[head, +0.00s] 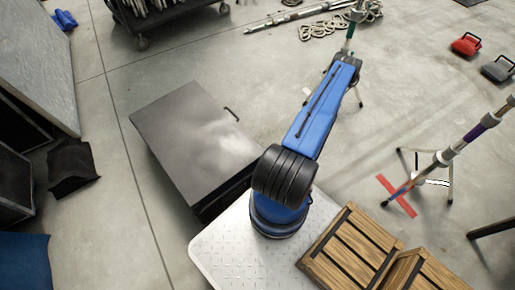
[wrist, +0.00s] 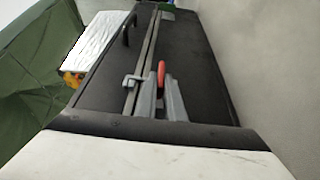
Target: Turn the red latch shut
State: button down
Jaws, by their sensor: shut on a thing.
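The red latch (wrist: 161,72) shows in the wrist view as a small red lever near the middle, beside a long metal rail on a black panel (wrist: 195,65). The grey fingers of my gripper (wrist: 160,97) are close around the lower end of the lever and shut on it. The fingers hide part of the latch, so its exact angle is hard to tell. In the head view my blue arm reaches to the upper right, and my gripper (head: 354,14) is small at the top edge. I cannot make out the latch there.
In the head view a dark box (head: 185,135) stands left of my arm and wooden crates (head: 350,245) sit at the lower right. Rope (head: 320,31) and poles lie near the top. A stand (head: 445,160) is at right. Open concrete floor lies between.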

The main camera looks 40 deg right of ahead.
dwell(0.3)
jog(key=c, duration=1.9)
grip_release()
jog(key=shift+o, duration=0.2)
jog(key=v, duration=1.7)
jog(key=shift+s, duration=0.15)
jog(key=shift+d, duration=0.1)
